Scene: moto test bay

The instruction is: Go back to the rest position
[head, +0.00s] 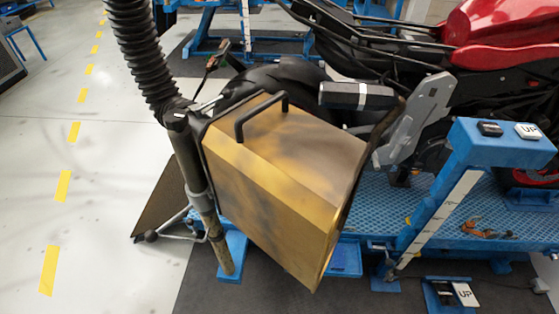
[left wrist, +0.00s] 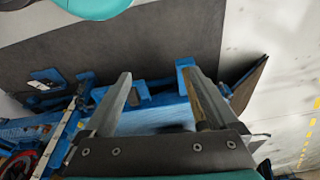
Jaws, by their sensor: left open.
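My left gripper (left wrist: 156,76) shows in the left wrist view with its two fingers well apart, above the blue motorcycle lift and the dark floor mat. I see nothing held between the fingertips. Neither gripper shows in the head view. My right gripper is in neither view. A brass-coloured box with a black handle (head: 275,175) fills the middle of the head view, at the rear of a red motorcycle (head: 500,40).
A black ribbed hose (head: 143,50) on a metal stand pipe (head: 190,165) stands left of the box. The blue lift platform (head: 450,215) carries the motorcycle, with a blue post (head: 500,145) at right. Grey floor with yellow dashes (head: 63,187) lies open at left.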

